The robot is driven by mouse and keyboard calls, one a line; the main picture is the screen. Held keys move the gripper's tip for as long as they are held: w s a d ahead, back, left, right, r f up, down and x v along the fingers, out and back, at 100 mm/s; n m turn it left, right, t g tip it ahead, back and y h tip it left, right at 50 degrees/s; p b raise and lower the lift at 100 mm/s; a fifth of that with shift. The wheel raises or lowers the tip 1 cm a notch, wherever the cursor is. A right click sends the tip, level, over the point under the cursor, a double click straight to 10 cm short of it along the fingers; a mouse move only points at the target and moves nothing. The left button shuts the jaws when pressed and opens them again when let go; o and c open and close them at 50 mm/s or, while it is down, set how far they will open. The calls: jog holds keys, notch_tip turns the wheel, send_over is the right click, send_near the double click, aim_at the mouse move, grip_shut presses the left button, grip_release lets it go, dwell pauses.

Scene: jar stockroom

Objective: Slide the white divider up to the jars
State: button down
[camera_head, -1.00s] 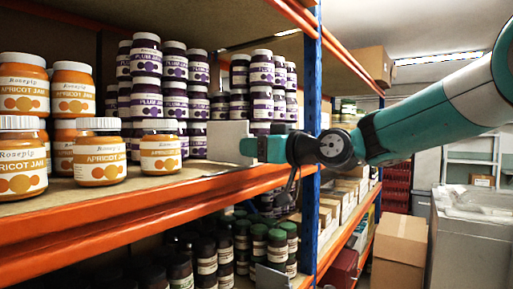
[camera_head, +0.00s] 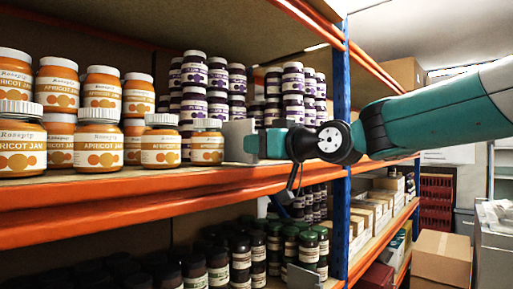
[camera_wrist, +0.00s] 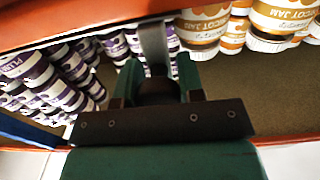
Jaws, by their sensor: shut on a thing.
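The white divider (camera_head: 236,140) stands upright on the orange-edged shelf, just right of the front row of apricot jam jars (camera_head: 207,146). In the head view it appears right beside the nearest jar; I cannot tell whether they touch. My gripper (camera_head: 256,146) is shut on the divider's right part from the aisle side. In the wrist view the divider (camera_wrist: 153,42) shows as a grey upright strip between the fingers (camera_wrist: 160,76), with a narrow gap to the apricot jars (camera_wrist: 203,28). Its lower part is hidden by my gripper.
Stacked plum jam jars (camera_head: 205,80) stand behind the divider, with more stacks (camera_head: 293,90) to the right. A blue upright (camera_head: 341,120) rises right of my gripper. Dark jars (camera_head: 250,250) fill the lower shelf. A cardboard box (camera_head: 442,257) sits in the aisle.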

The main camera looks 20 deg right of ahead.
jog(key=c, duration=0.8)
grip_release()
jog(key=shift+s+a, duration=0.3)
jog(key=shift+w+d, duration=0.1)
jog(key=shift+d, duration=0.05)
jog(key=shift+d, duration=0.15)
jog(key=b+v, duration=1.5)
jog(key=v, duration=0.2)
jog(key=shift+f, duration=0.1)
